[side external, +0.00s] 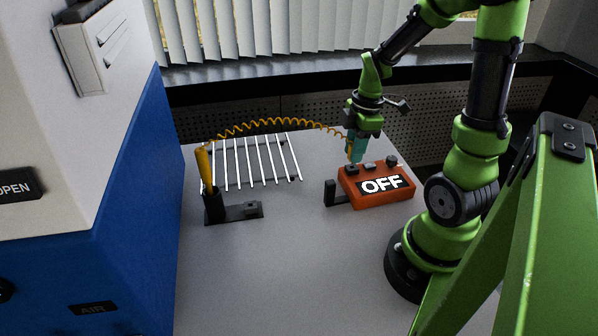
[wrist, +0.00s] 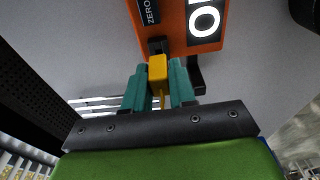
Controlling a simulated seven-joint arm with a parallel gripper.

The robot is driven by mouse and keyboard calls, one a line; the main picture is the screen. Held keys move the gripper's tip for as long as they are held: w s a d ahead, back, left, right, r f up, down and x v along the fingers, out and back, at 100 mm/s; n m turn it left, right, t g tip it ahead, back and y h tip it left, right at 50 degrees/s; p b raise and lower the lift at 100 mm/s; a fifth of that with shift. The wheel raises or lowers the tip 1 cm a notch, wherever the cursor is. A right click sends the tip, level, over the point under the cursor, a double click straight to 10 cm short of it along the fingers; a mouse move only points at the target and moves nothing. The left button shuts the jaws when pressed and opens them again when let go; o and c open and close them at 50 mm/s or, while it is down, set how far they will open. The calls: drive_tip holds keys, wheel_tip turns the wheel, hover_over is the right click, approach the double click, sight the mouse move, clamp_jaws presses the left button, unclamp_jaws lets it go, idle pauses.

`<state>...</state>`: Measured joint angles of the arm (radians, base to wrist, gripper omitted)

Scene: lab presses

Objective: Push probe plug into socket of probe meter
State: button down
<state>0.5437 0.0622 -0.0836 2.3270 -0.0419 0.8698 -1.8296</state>
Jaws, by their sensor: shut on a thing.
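The orange probe meter (side external: 350,190) lies on the table and its display reads OFF. It also shows at the top of the wrist view (wrist: 211,44). My gripper (side external: 355,150), with teal fingers, is above the meter's back left edge. In the wrist view its fingers (wrist: 158,84) are shut on the yellow probe plug (wrist: 157,70). The plug's front end lines up with a black socket block (wrist: 158,45) at the meter's edge. I cannot tell whether the plug touches or enters it. In the side view the plug is mostly hidden by the fingers.
A coiled orange cord (side external: 280,120) runs from the gripper to a yellow probe (side external: 202,160) standing in a black holder (side external: 215,208). A white wire rack (side external: 260,160) lies behind. A blue and white press (side external: 130,200) stands left. The front table (side external: 290,270) is clear.

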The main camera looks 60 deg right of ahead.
drive_tip(key=shift+f, duration=0.9)
drive_tip(key=c, duration=0.8)
unclamp_jaws()
drive_tip(key=shift+c, duration=0.2)
wheel_tip(320, 180, up, 17)
drive_tip(key=s+d, duration=0.1)
drive_tip(key=shift+s+d, duration=0.2)
drive_tip(key=shift+d, duration=0.05)
drive_tip(key=shift+f, duration=0.1)
